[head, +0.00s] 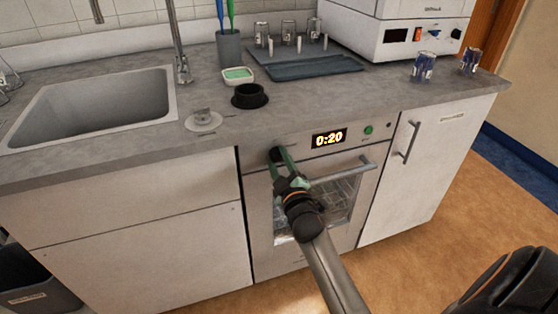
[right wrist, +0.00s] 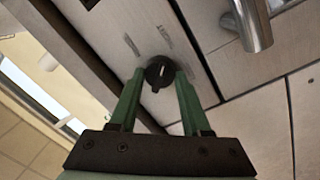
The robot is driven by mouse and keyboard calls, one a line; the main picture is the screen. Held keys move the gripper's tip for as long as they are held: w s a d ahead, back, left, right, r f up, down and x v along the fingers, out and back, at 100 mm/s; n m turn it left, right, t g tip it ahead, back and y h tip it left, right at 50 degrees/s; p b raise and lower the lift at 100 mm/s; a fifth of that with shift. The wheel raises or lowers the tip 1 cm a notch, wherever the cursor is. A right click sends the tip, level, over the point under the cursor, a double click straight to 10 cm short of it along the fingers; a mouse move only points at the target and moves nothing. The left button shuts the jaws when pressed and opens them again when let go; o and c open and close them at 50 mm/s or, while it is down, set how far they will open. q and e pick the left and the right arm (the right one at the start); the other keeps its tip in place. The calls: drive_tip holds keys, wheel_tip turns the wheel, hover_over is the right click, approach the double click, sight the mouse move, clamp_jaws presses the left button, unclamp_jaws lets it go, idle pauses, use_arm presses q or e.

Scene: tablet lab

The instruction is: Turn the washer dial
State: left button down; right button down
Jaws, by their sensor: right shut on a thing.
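The washer (head: 262,205) is built in under the counter, with a glass door and a display (head: 329,138) reading 0:20. Its dial (head: 275,154) is a small dark knob at the left of the panel. In the right wrist view the dial (right wrist: 159,72) is round and black with a pale mark. My right gripper (head: 281,158) is at the dial, with its green fingers shut on it, one on each side. The fingers (right wrist: 158,80) also show in the right wrist view. My left gripper is not in view.
A green button (head: 368,129) sits right of the display. The washer's bar handle (head: 368,163) runs below the panel, close to the right of my gripper. The counter above holds a sink (head: 100,110), a black cup-like piece (head: 250,96) and a drying mat (head: 315,68).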

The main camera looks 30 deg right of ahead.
idle(0.3)
drive_tip(key=shift+c, duration=1.8)
unclamp_jaws()
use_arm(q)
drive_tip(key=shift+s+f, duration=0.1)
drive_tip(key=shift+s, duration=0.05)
